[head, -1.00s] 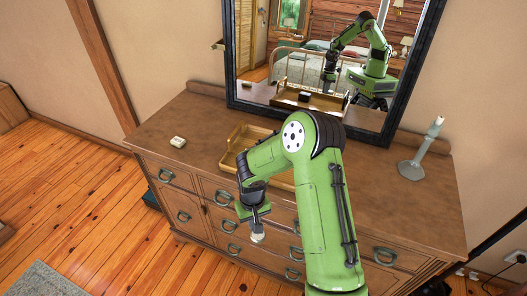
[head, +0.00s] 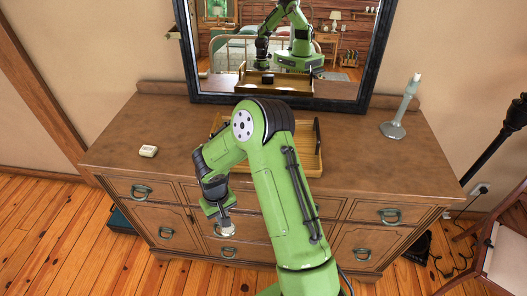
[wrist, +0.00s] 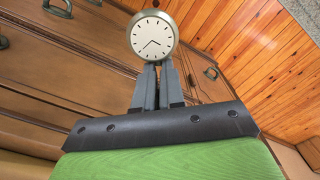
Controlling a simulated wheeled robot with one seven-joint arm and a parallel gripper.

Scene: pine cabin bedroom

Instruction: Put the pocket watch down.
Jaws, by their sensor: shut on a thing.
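The pocket watch (wrist: 153,36) has a round white face with dark hands and a pale metal case. In the wrist view my gripper (wrist: 158,68) is shut on its lower edge, with the face toward the camera. In the head view my gripper (head: 222,219) points down in front of the dresser's drawers, and the watch (head: 227,231) shows small and pale at its tip, clear of the dresser top. The dresser (head: 160,118) has a brown wooden top.
A wooden tray (head: 319,147) stands on the dresser, partly hidden by my arm. A small cream box (head: 148,151) sits at the left and a candlestick (head: 394,129) at the right. A dark-framed mirror (head: 372,45) stands behind. The top is bare between tray and candlestick.

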